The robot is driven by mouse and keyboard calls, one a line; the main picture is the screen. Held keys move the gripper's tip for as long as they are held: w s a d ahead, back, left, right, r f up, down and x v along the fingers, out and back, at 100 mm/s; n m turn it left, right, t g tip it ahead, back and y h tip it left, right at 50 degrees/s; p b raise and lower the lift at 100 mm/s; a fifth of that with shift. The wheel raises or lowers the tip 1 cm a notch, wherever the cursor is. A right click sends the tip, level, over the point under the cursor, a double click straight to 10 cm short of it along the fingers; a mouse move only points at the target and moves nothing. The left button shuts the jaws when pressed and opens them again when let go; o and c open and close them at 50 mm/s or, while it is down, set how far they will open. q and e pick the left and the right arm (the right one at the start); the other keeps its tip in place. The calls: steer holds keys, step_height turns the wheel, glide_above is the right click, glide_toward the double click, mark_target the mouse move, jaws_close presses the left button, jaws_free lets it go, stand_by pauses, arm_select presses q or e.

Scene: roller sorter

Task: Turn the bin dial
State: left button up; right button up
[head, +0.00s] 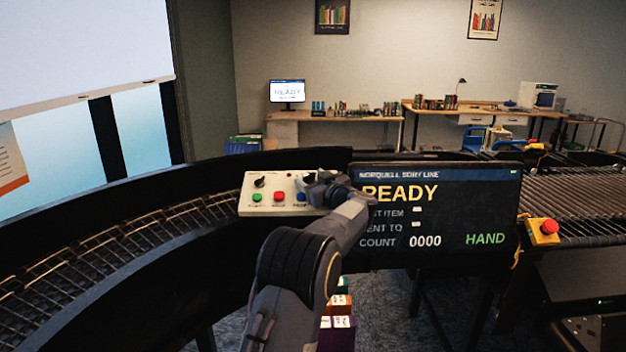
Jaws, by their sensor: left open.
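A cream control panel (249,208) stands on the dark rim of the conveyor, left of the screen. It carries a black dial (259,182) at its upper left and a row of green, red and blue buttons below. I cannot read the dial's markings or tell whether this is the bin dial. My left gripper (314,192) is open at the panel's right end and hides that part of it; whether it touches anything there is unclear. My right gripper is not in view.
A black screen (440,213) reading READY, COUNT 0000 and HAND stands right of the panel, partly behind my left arm. A yellow box with a red stop button (549,227) is farther right. A roller conveyor (120,243) curves along the left. Coloured boxes (338,322) sit below.

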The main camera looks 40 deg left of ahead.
arm_select(q)
steer(key=c, duration=1)
steer(key=shift+m+t, duration=0.3)
steer(key=shift+t, duration=0.2)
steer(key=m+t+h+b, duration=0.2)
steer(key=m+t, duration=0.1)
steer(key=m+t+h+b, duration=0.1)
steer(key=shift+s+a+f+m+t, duration=0.25)
steer(key=shift+s+m+t, duration=0.05)
steer(key=shift+s, duration=0.1)
steer(key=shift+r+m+t+h+b, duration=0.15)
steer(key=shift+m+t+h+b, duration=0.85)
steer(key=shift+m+b, duration=0.2)
steer(key=o, duration=1)
